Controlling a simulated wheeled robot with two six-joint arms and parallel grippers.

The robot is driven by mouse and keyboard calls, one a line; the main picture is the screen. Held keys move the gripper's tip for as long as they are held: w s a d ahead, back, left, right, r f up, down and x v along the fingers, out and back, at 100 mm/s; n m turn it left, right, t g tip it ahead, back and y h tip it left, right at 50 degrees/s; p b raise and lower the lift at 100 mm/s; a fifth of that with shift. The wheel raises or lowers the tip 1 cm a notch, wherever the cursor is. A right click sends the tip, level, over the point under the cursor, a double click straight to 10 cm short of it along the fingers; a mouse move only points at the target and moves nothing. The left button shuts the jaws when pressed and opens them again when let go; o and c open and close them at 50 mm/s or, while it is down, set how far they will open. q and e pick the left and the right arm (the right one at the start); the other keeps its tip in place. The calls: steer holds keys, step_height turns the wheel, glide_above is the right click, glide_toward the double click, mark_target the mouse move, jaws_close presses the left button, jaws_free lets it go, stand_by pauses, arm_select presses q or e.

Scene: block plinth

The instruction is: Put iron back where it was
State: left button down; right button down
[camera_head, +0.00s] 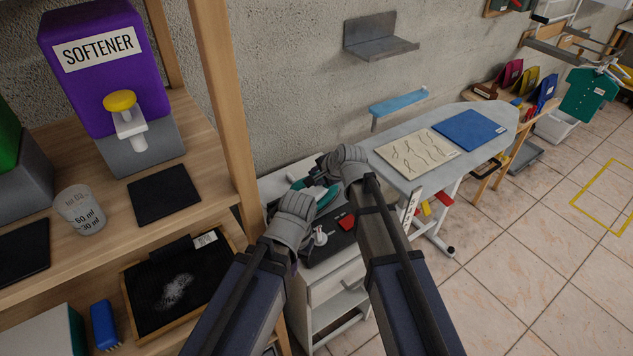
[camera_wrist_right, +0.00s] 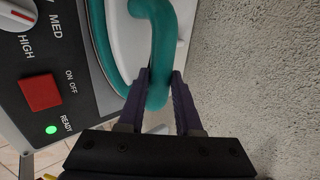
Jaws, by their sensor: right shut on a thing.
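The iron's teal handle (camera_wrist_right: 165,45) fills the top of the right wrist view, with a white surface beside it. My right gripper (camera_wrist_right: 160,82) is shut on this handle. In the head view, a teal part of the iron (camera_head: 322,197) shows between my two wrists, above the white cabinet. Most of the iron is hidden there, and I cannot tell whether it touches the surface below. My left wrist ends just left of the iron; its fingers are hidden.
A dark control panel (camera_wrist_right: 62,75) with a red switch and lit green READY lamp is close beside the iron. The ironing board (camera_head: 400,135) carries cream and blue cloths to the right. A grey metal shelf (camera_head: 380,47) and blue ledge (camera_head: 397,102) are on the wall.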

steer(key=shift+r, duration=0.1)
steer(key=shift+f, duration=0.2)
steer(key=c, duration=0.6)
jaws_free()
steer(key=shift+r, duration=0.15)
